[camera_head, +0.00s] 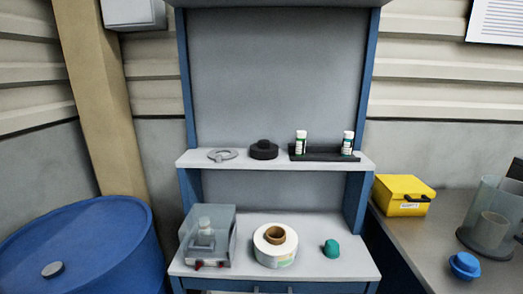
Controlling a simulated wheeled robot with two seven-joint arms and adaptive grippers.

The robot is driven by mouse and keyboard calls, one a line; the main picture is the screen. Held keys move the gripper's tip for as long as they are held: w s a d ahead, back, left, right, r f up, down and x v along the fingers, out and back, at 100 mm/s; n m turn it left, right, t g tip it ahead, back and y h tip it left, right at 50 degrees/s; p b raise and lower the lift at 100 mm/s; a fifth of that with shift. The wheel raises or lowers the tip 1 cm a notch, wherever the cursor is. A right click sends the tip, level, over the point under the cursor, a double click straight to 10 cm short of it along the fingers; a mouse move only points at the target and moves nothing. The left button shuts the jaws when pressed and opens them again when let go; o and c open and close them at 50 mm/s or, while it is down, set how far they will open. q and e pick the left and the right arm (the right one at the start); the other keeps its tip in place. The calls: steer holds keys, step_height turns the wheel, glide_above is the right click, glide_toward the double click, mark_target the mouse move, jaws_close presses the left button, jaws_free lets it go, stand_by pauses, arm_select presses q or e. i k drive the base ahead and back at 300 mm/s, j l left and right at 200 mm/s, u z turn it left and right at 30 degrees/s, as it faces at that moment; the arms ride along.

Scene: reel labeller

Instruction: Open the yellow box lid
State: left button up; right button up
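The yellow box (402,195) stands on the grey side counter at the right of the head view. Its lid (403,184) looks closed. A dark handle or latch shows at its right front edge, and a small white label is on the front face. Neither of my grippers is in view, so I cannot see whether they are open or shut.
The grey side counter (424,240) also holds a blue cap (464,265) and clear containers (489,228). Left of it, a workbench (325,270) carries a label reel (275,246), a clear-covered device (207,238) and a green cap (331,249). A blue barrel (95,245) stands far left.

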mark_target(409, 187)
steer(key=z, duration=1.3)
